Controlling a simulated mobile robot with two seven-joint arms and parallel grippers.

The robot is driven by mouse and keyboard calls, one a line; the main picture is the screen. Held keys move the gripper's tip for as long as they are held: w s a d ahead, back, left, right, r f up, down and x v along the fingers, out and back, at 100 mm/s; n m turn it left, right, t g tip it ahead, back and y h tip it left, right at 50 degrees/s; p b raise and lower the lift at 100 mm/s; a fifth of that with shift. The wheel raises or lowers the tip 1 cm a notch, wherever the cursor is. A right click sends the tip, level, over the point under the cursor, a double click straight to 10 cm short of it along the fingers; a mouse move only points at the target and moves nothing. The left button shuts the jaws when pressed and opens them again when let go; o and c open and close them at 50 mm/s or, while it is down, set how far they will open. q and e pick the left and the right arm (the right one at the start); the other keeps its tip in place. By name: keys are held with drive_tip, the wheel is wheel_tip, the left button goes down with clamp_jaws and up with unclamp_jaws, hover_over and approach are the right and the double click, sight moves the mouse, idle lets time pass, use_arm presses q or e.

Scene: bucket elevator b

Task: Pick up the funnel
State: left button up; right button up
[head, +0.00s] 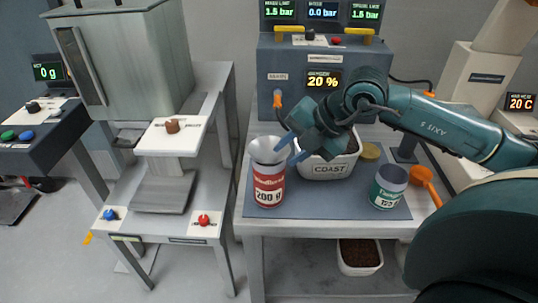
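The grey funnel (267,150) sits in the top of a red can (269,188) labelled 200 g, wide mouth up, on the blue-grey mat (322,206). My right gripper (289,151) reaches in from the right, just beside the funnel's right rim. Its two blue fingers point at the funnel and show a gap between them. I cannot tell whether they touch the rim. The funnel's lower part is hidden inside the can. My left gripper is not in view.
A green can (388,187) and an orange scoop (426,182) are on the right. A grey machine with gauges (310,78) closes off the back. The front of the mat is clear.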

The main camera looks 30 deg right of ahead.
drive_tip(key=c, duration=0.4)
clamp_jaws()
drive_tip(key=shift+r, duration=0.1)
